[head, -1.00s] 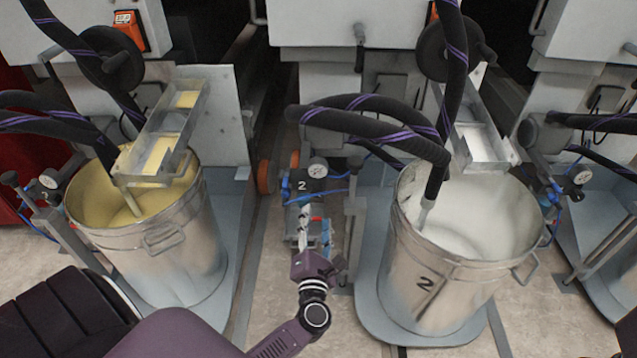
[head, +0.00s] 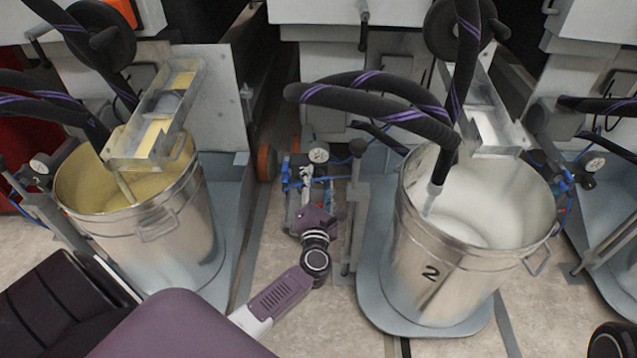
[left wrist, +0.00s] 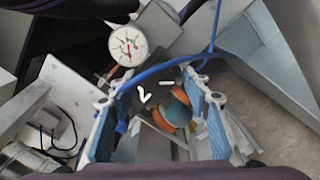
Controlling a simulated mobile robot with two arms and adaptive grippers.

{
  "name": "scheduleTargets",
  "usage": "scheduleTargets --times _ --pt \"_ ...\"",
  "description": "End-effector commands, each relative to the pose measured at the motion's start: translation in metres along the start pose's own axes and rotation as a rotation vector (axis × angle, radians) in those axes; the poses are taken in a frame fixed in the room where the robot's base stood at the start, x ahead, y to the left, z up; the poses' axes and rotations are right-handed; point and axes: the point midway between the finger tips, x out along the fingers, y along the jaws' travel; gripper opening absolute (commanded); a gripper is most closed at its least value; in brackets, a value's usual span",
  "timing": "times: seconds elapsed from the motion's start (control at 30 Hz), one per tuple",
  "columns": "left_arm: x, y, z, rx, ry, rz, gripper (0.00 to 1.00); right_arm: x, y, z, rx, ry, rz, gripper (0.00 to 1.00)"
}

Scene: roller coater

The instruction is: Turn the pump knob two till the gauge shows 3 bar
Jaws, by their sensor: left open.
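The pressure gauge (head: 318,155) is a small round white dial beside pump two, between the two buckets. In the left wrist view the gauge (left wrist: 127,45) stands upper left, with a reddish needle pointing roughly down; its numbers are too small to read. A dark pump part marked with a white 2 (left wrist: 145,103) lies between my fingers in that view, with a short white dash near it. I cannot make out the knob's edge clearly. My left gripper (left wrist: 158,112) is open, its blue fingers either side of this part. In the head view the gripper (head: 306,183) covers much of the pump.
A steel bucket marked 2 (head: 418,235) with white liquid stands right of the pump, and a bucket of yellow liquid (head: 180,220) stands left. Thick black hoses (head: 375,95) hang above. A blue tube (left wrist: 175,62) crosses close by the fingers.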

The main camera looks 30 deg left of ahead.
Motion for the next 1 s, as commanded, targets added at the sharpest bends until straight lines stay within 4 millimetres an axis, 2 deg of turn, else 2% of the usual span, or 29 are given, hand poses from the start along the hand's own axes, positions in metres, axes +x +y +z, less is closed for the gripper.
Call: scheduleTargets --times 0.1,0.47,0.83,1.0 --pt "0.0 0.0 0.0 0.0 0.0 0.0 0.43 0.0 0.0 0.0 0.0 0.0 0.0 0.29" --pt "0.0 0.0 0.0 0.0 -0.001 0.0 0.03 0.0 0.0 0.0 0.0 0.0 0.0 0.29" --pt "-0.001 0.001 0.002 0.064 0.0 -0.001 0.02 0.005 0.002 0.001 0.002 -0.006 0.007 0.29" --pt "-0.001 0.002 0.003 0.17 0.001 -0.003 0.02 -0.007 0.004 0.01 0.007 -0.065 0.022 0.29"
